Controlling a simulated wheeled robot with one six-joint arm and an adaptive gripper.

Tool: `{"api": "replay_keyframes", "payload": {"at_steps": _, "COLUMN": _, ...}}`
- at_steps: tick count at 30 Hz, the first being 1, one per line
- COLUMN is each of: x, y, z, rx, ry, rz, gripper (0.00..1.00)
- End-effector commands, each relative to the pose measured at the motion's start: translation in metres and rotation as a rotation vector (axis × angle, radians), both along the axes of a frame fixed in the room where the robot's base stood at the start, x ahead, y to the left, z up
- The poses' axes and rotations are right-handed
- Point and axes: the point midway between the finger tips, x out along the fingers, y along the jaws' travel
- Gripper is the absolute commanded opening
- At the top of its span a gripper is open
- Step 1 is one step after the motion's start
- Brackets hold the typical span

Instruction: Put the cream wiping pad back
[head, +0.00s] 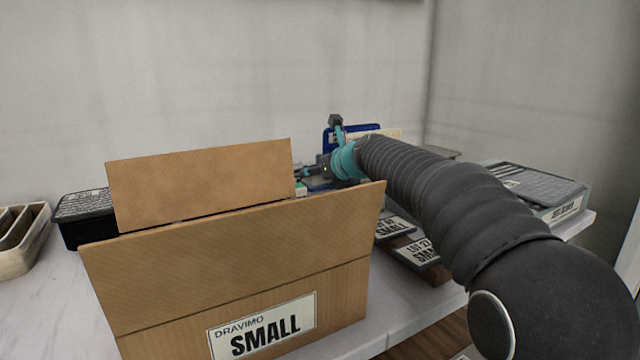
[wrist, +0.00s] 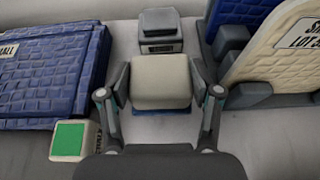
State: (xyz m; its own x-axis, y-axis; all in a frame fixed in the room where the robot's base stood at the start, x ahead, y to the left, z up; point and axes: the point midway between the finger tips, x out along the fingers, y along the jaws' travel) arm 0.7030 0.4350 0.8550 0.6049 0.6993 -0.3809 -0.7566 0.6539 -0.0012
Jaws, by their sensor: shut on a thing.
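In the wrist view my gripper (wrist: 160,84) is shut on a cream pad (wrist: 160,74), with one finger at each side. The pad is a squarish cream block with a blue strip showing at its near lower edge. Whether it touches the surface below cannot be told. In the head view my gripper (head: 314,171) is small, behind the open cardboard box, and the pad cannot be made out there. A second cream block (wrist: 91,143) with a green face (wrist: 69,139) is at the lower left of the wrist view, apart from my gripper.
A blue quilted panel (wrist: 45,75) lies left of my gripper. Blue and cream panels (wrist: 275,50) stand close on the right. A dark grey block (wrist: 160,25) is just beyond the pad. A cardboard box (head: 230,265) fills the front; a black tray (head: 75,233) is left.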

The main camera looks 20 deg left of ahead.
Motion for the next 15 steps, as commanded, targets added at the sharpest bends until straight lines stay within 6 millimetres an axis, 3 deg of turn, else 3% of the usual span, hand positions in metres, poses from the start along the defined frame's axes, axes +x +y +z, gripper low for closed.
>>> {"api": "replay_keyframes", "payload": {"at_steps": 1, "x": 0.000, "y": 0.000, "z": -0.013, "rx": -0.002, "ry": 0.003, "rz": 0.000, "gripper": 0.27}}
{"api": "replay_keyframes", "payload": {"at_steps": 4, "x": 0.000, "y": 0.000, "z": -0.025, "rx": -0.001, "ry": 0.002, "rz": 0.000, "gripper": 0.27}}
{"api": "replay_keyframes", "payload": {"at_steps": 15, "x": 0.000, "y": -0.001, "z": -0.027, "rx": -0.001, "ry": 0.001, "rz": 0.000, "gripper": 0.27}}
